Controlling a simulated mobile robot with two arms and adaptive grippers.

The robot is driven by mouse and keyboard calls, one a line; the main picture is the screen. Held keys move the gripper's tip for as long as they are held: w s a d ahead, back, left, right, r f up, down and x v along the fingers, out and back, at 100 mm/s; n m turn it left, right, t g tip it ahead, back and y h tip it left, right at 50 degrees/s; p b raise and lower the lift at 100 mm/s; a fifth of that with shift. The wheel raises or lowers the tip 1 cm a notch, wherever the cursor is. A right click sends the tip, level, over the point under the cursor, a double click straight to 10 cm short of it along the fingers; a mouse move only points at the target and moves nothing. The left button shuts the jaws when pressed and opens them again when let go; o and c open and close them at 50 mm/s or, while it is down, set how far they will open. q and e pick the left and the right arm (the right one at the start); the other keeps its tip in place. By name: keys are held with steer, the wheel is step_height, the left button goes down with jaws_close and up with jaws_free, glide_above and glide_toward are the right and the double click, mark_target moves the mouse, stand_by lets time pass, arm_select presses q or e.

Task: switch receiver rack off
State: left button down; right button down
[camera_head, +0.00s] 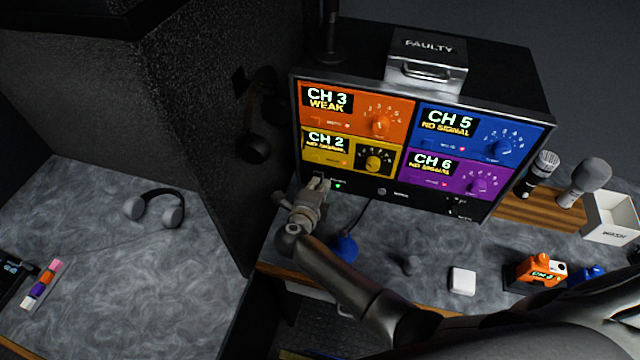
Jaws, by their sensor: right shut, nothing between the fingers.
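The receiver rack (420,205) is a black cabinet with an orange CH 3 panel (385,100), a blue CH 5 panel (480,140), a yellow CH 2 panel (343,157) and a purple CH 6 panel (478,183). CH 3 reads WEAK. CH 2, CH 5 and CH 6 read NO SIGNAL. A small green light (338,185) glows on the lower-left front strip. My right gripper (320,184) is shut and empty, its fingertips at that strip just left of the light. I cannot tell whether they touch it. The left gripper is not in view.
A box labelled FAULTY (427,66) sits on the rack. Two microphones (541,170) and a white bin (610,222) stand to the right. A blue object (345,248), a white block (462,280) and an orange device (537,271) lie in front. Headphones (155,208) rest on the left counter.

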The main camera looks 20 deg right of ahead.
steer(key=v, duration=1.1)
steer(key=shift+s, duration=0.15)
steer(key=shift+r, duration=0.2)
